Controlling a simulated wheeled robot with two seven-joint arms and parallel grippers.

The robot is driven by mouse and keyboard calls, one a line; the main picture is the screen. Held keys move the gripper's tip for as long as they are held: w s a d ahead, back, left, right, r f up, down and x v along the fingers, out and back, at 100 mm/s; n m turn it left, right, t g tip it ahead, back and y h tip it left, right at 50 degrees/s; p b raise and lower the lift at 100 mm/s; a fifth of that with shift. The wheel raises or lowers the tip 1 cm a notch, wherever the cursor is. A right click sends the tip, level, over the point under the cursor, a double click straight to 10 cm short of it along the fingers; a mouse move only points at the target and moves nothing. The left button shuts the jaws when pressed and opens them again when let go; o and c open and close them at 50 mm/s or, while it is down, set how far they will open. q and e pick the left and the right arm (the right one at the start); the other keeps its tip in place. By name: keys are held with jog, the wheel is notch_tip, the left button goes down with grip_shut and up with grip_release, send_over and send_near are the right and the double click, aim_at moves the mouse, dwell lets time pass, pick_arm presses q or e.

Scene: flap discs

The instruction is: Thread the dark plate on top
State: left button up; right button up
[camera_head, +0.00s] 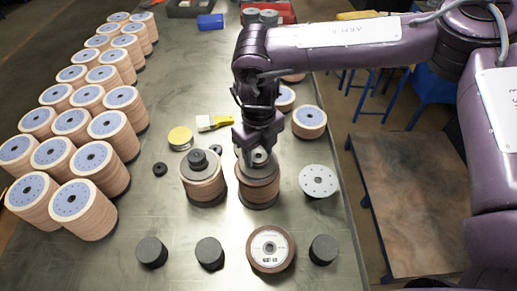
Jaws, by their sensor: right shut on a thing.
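A second stack (204,188) stands just left, with a grey plate and a black knob (198,160) on top. My left gripper is not in view.
Rows of disc stacks (92,170) fill the table's left side. Black cylinders (210,252) and a labelled disc stack (271,248) stand in front. A pale round plate (318,181) lies right. A yellow tin (180,138) and brush (214,122) lie behind.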

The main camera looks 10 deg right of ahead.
jog(key=shift+f+b, duration=0.35)
jog(key=shift+f, duration=0.35)
jog(key=o, duration=1.4)
jog(key=shift+c, duration=0.2)
jog(key=shift+r, duration=0.3)
notch_tip(320, 180, up, 7)
jog(key=shift+r+b, duration=0.1)
jog(key=shift+b, duration=0.95)
